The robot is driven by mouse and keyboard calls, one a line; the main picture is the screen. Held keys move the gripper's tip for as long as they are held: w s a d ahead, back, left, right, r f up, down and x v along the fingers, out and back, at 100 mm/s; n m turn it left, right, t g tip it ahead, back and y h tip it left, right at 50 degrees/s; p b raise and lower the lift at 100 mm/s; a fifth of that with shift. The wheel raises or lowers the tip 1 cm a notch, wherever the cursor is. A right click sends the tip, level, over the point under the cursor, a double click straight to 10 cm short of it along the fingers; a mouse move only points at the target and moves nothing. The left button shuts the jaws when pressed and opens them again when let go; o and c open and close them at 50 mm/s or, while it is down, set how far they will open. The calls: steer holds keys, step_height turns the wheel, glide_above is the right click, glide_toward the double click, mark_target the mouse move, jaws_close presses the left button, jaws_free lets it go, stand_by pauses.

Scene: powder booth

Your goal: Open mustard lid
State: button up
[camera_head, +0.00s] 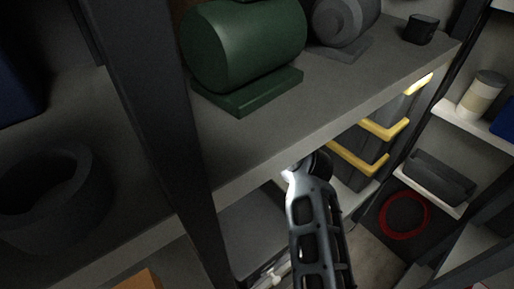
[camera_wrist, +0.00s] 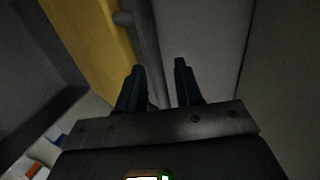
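In the head view, dark boxes with mustard-yellow edges sit under the grey shelf. The nearest yellow edge (camera_head: 358,160) is just right of my arm's end, with another yellow edge (camera_head: 385,130) behind it. I cannot tell which one is the task's lid. In the wrist view, a broad mustard panel (camera_wrist: 92,40) stands to the upper left of my gripper (camera_wrist: 157,75). A grey bar (camera_wrist: 147,50) with a short peg runs along the panel's right side, toward the space between the fingers. The two dark fingers are apart. Contact with the bar cannot be told. The head view hides my fingers.
The grey shelf (camera_head: 330,115) overhangs the boxes and carries a green motor-like drum (camera_head: 240,50). A dark upright post (camera_head: 160,110) stands left of my arm. To the right are a beige jar (camera_head: 482,93), a dark tray (camera_head: 440,175) and a red ring (camera_head: 404,234).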

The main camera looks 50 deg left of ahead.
steer(key=s+d+b, duration=0.1)
steer(key=d, duration=1.1)
steer(key=shift+d+r+b, duration=0.15)
steer(key=shift+d+b, duration=0.1)
steer(key=shift+b, duration=0.1)
steer(key=shift+f+b, duration=0.4)
steer(key=shift+b, duration=0.3)
steer(key=c, duration=0.3)
steer(key=f+y+b, duration=0.1)
steer(key=b, duration=0.2)
steer(key=d+f+y+b, duration=0.1)
steer(key=b, duration=0.3)
steer(key=shift+s+d+f, duration=0.15)
jaws_close()
steer(key=a+r+y+b, duration=0.1)
steer(key=a+y+b, duration=0.3)
steer(key=a+b, duration=0.4)
steer(key=shift+w+a+r+b, duration=0.3)
steer(key=shift+a+r, duration=0.1)
steer(key=shift+a, duration=0.8)
